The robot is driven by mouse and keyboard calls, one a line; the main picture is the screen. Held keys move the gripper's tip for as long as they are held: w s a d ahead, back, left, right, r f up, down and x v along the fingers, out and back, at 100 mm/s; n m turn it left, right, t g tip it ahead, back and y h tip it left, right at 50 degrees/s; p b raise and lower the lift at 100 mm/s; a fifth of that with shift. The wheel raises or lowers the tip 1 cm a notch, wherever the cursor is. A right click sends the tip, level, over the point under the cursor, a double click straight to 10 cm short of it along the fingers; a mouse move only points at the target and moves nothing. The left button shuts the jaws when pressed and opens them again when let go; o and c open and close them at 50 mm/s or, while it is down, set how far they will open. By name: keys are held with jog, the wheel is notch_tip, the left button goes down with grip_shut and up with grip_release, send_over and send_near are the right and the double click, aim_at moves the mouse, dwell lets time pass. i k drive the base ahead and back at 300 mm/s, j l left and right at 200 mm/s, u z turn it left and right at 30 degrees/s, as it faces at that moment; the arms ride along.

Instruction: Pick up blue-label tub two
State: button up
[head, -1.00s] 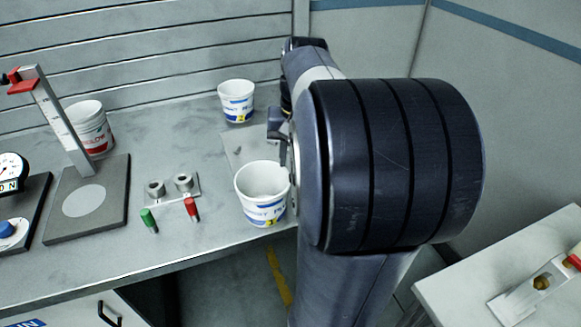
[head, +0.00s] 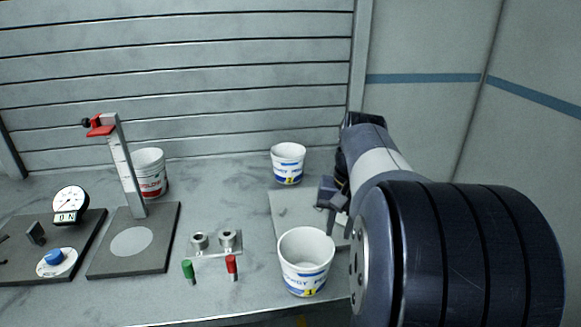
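A white tub with a blue label (head: 288,166) stands upright at the back of the bench, and its yellow tag appears to read 2. A second white blue-label tub (head: 304,265) stands nearer the front edge, open-topped and apparently empty, with a yellow tag that looks like 1. My gripper (head: 328,197) is to the right of and in front of the back tub, behind the near tub, apart from both. My arm hides part of it, and its finger gap is not clear. Nothing shows held in it.
A grey plate (head: 284,206) lies between the tubs. To the left are a metal two-post block (head: 216,242), green (head: 188,271) and red (head: 232,267) pegs, a stand with a red clamp (head: 130,180), a red-label tub (head: 150,174) and a dial gauge (head: 70,203). A slatted wall closes the back.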

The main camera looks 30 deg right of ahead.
aim_at(288, 164)
jog(key=i+j+z, duration=0.4)
jog(key=j, duration=0.2)
jog(key=i+j+z, duration=0.2)
jog(key=k+j, duration=0.05)
jog(key=j, duration=0.05)
